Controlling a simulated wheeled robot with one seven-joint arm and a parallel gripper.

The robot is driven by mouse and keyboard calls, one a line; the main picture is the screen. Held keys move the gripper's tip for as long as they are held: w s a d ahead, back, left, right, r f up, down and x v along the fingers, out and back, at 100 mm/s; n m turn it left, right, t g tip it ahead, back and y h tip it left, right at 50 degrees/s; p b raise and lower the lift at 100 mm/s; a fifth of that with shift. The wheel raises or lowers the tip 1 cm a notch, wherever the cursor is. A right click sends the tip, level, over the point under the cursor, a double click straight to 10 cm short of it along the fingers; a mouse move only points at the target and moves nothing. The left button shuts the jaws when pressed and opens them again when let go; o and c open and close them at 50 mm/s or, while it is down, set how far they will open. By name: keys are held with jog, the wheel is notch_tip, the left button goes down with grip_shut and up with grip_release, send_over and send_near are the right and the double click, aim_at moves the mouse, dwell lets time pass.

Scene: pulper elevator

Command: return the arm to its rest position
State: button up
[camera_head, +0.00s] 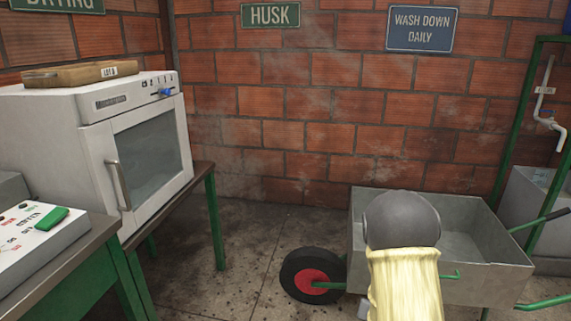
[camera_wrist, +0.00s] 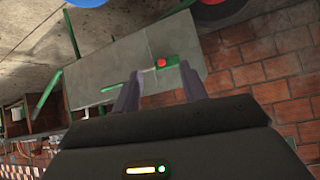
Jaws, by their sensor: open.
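My gripper (camera_wrist: 162,90) shows in the wrist view, with its two dark fingers spread apart. Nothing is between the fingers. In the head view, part of my arm (camera_head: 403,250), with a dark rounded joint and a pale yellow cover, rises at the lower right in front of the wheelbarrow. My gripper does not show in the head view.
A metal wheelbarrow (camera_head: 470,278) with a black and red wheel stands at right. A white oven (camera_head: 95,145) sits on a green-legged table at left, with a wooden tray (camera_head: 80,74) on top. A control panel (camera_head: 38,230) is at lower left. Floor between is clear.

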jog(key=s+a+r+n+g+y, duration=0.1)
jog(key=s+a+r+n+g, duration=0.2)
jog(key=s, duration=0.4)
jog(key=s+a+r+g+y, duration=0.1)
jog(key=s+a+r, duration=0.3)
jog(key=s+r, duration=0.15)
jog(key=s+a+r+n+g+y, duration=0.1)
jog(key=s+a+r+n+g, duration=0.15)
jog(key=s, duration=0.45)
jog(key=w+p+v, duration=0.2)
jog(key=p+v, duration=0.9)
jog(key=w+r+p+v, duration=0.1)
jog(key=w+p+v, duration=0.2)
jog(key=p+v, duration=0.8)
jog(key=w+d+r+p+v, duration=0.1)
jog(key=w+p+v, duration=0.2)
jog(key=p+v, duration=0.9)
jog(key=shift+a+m+p, duration=0.35)
jog(key=shift+p, duration=0.3)
